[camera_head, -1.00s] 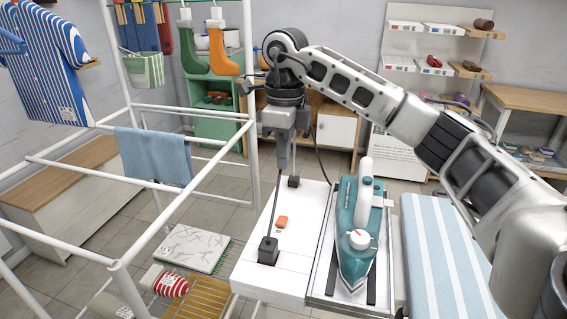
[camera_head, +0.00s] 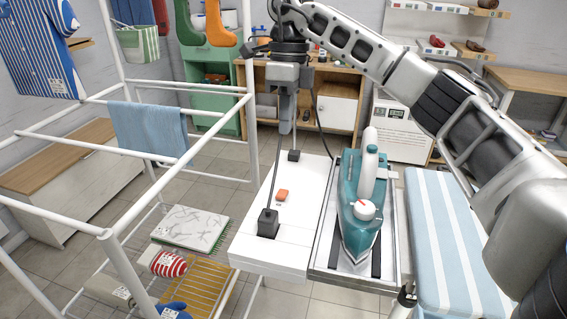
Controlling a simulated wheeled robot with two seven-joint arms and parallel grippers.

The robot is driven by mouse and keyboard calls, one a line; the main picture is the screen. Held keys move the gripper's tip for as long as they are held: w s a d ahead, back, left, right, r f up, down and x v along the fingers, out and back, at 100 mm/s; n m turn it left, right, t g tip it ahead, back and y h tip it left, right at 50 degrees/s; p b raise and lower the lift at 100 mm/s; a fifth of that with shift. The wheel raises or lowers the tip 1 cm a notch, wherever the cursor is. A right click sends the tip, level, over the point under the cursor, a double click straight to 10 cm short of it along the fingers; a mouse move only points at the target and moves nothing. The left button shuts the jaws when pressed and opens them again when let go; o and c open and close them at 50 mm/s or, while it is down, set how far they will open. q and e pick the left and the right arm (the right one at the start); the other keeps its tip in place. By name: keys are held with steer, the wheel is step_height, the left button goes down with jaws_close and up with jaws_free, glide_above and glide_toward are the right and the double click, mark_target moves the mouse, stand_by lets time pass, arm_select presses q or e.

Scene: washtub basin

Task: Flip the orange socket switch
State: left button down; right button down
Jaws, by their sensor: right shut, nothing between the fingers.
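The orange socket switch (camera_head: 282,195) is a small orange block on a white socket board (camera_head: 262,247). A black plug (camera_head: 268,223) stands in the board nearer me, and another black plug (camera_head: 294,156) stands at its far end; cords rise from them. My right gripper (camera_head: 285,130) points down above the far part of the board, behind the switch in the picture. Its fingers are together, with nothing between them, and it appears apart from the switch. My left gripper is not in view.
A teal iron (camera_head: 361,205) stands on a metal rest (camera_head: 325,245) right of the board. A blue striped ironing board (camera_head: 447,240) lies further right. A white drying rack (camera_head: 110,235) with a blue towel (camera_head: 150,130) stands left.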

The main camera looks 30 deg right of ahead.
mark_target(282, 195)
arm_select(q)
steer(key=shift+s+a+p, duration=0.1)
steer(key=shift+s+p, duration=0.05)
steer(key=shift+p, duration=0.15)
arm_select(e)
steer(key=f, duration=0.4)
steer(key=s+a+f, duration=0.1)
steer(key=f, duration=0.8)
steer(key=shift+s+a+f, duration=0.2)
steer(key=shift+a+f, duration=0.05)
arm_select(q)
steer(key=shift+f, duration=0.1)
